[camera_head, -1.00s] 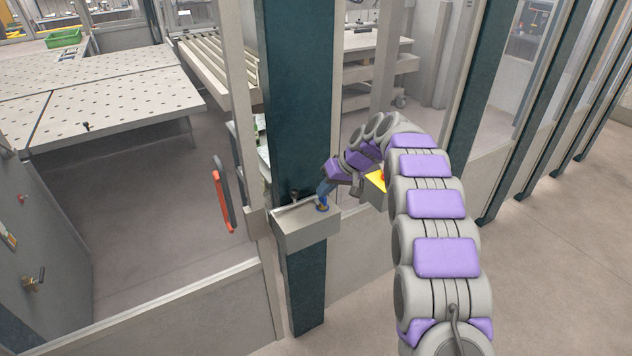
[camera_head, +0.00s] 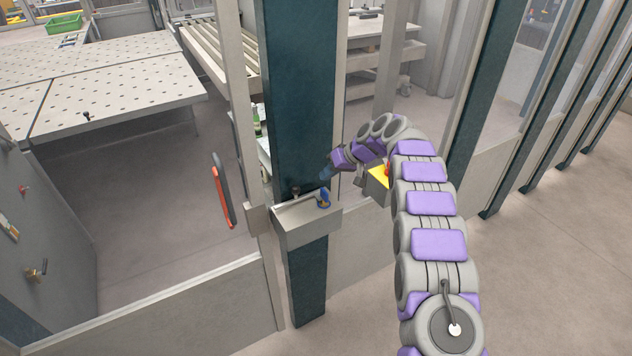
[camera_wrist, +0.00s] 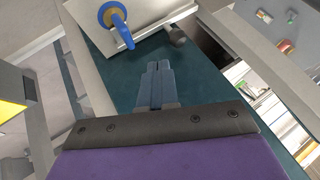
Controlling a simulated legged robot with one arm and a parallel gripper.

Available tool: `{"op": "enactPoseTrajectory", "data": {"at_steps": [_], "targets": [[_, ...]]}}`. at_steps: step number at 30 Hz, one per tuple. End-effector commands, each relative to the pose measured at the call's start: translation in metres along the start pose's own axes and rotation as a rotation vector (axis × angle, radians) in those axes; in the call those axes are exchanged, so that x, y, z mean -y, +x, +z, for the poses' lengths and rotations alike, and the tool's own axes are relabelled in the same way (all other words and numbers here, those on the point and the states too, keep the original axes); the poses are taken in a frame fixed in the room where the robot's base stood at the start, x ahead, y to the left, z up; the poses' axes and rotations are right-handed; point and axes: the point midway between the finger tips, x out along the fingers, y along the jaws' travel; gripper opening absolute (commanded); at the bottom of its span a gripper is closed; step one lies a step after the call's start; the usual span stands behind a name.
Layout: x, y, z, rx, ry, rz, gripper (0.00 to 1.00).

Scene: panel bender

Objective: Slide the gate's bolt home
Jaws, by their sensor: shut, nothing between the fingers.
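A grey box (camera_head: 306,222) is fixed to the dark green post beside the gate. A dark knob (camera_head: 295,190) stands at its back edge; it also shows in the wrist view (camera_wrist: 178,37), by a pale bar (camera_wrist: 165,23) along the box's edge. I cannot tell how far the bolt reaches. A blue looped piece (camera_head: 324,200) stands on the box's right part; in the wrist view its blue ring (camera_wrist: 113,14) sits on a brass-coloured base. My gripper (camera_head: 325,174) is shut and empty, above and behind the box, apart from the blue piece. Its fingers (camera_wrist: 157,72) point toward the knob.
The gate edge with a red handle (camera_head: 223,196) is left of the post (camera_head: 295,95). A yellow box with a red button (camera_head: 380,176) sits close to my wrist. Fence panels and posts continue right. A perforated table (camera_head: 120,90) stands behind the fence.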

Motion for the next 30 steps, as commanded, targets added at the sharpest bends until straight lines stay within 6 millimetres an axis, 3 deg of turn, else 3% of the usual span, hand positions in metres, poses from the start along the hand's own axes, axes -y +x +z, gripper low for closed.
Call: {"op": "enactPoseTrajectory", "data": {"at_steps": [5,19,30], "targets": [[0.000,0.016,0.001,0.003,0.001,-0.002,0.00],[0.001,0.088,0.000,0.002,0.000,-0.001,0.00],[0.000,0.097,0.000,0.001,0.000,0.000,0.00]]}}
